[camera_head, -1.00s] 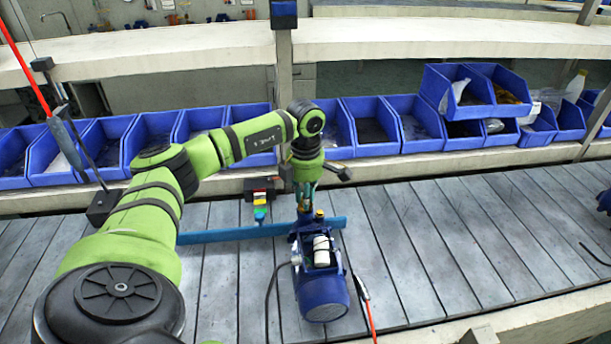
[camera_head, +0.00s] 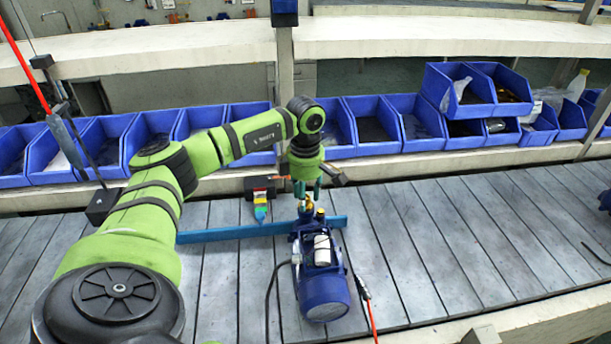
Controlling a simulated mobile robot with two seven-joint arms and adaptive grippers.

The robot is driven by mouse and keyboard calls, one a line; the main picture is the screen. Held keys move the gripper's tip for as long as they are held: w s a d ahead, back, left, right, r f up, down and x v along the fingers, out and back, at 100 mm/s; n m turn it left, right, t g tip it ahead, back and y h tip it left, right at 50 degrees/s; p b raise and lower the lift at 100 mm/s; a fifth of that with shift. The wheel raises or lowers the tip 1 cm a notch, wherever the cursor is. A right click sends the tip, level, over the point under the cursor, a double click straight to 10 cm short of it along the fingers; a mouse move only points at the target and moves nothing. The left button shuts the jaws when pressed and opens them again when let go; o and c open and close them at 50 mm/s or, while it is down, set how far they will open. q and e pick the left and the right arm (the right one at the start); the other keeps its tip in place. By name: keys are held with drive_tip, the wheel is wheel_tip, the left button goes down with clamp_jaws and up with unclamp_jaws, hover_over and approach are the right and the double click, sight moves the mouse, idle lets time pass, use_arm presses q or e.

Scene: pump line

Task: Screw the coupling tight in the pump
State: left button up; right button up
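The blue pump (camera_head: 325,290) lies on the slatted grey conveyor, with a white cylinder on its top. A small brass-coloured part, seemingly the coupling (camera_head: 308,201), sits upright at the pump's far end. A yellow-topped fitting (camera_head: 320,213) is close to its right. My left gripper (camera_head: 308,192) points down over the coupling from the far side. Its two teal fingers are spread, one to each side of the coupling's top; I cannot tell whether they touch it. My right gripper is not in view.
A long blue bar (camera_head: 230,234) crosses the conveyor beside the pump. Blue bins (camera_head: 375,140) line the shelf behind. A black cable and a red cable run beside the pump.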

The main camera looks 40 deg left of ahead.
use_arm(q)
drive_tip(key=shift+d+n, duration=0.1)
drive_tip(key=shift+n, duration=0.5)
drive_tip(key=shift+n+p, duration=0.35)
drive_tip(key=shift+n, duration=0.75)
drive_tip(key=shift+n+p, duration=0.35)
drive_tip(key=shift+n, duration=1.35)
